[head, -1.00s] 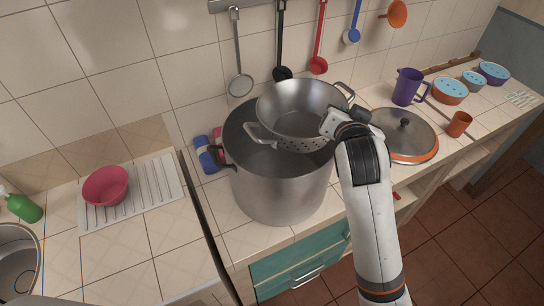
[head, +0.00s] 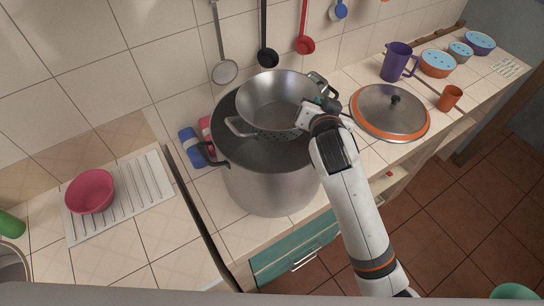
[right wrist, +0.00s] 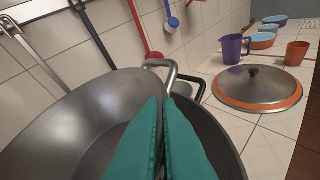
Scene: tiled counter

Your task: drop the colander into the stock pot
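The grey metal colander (head: 268,98) is at the mouth of the large stock pot (head: 268,190), toward the pot's back right. Its bowl is upright or slightly tilted, and its base overlaps the dark pot opening. I cannot tell whether it touches the pot. My right gripper (head: 325,103) is at the colander's right rim, near one loop handle. In the right wrist view, the teal fingers (right wrist: 160,105) are together at the rim of the colander (right wrist: 60,130), just below the handle; they look shut on it. My left gripper is not in view.
A lid with an orange rim (head: 388,112) lies right of the pot, with a purple jug (head: 397,62) and orange cup (head: 450,98) beyond. Utensils, including a red ladle (head: 305,44), hang behind. A pink bowl (head: 90,191) sits on the drainboard (head: 150,190) at left.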

